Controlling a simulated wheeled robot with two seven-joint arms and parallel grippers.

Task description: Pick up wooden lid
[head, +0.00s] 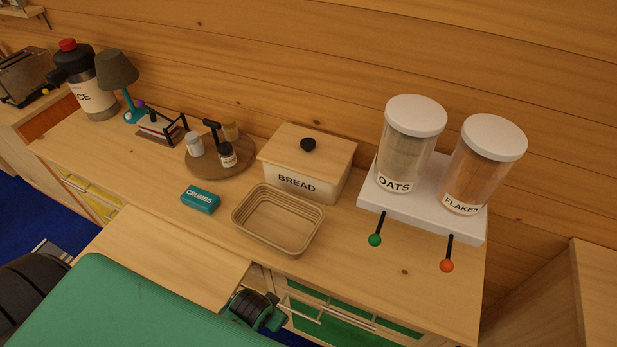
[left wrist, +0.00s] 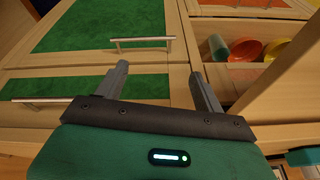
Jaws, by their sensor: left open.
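The wooden lid (head: 318,148) is a flat pale square board with a round black knob (head: 308,144). It sits on the cream bread box (head: 291,183), labelled BREAD, at the back of the counter against the log wall. In the left wrist view my left gripper (left wrist: 158,70) is open, its two grey fingers apart with nothing between them. It faces green cabinet fronts with bar handles, and the lid is not in that view. In the head view I cannot make out my left fingertips. My right gripper is in neither view.
A tan basket (head: 245,228) stands right in front of the bread box, with a teal CRUMBS box (head: 200,199) to its left. A round tray (head: 236,168) with jars is left of the bread box. The dispenser stand (head: 423,222) is to its right. An open drawer (left wrist: 236,75) holds colored dishes.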

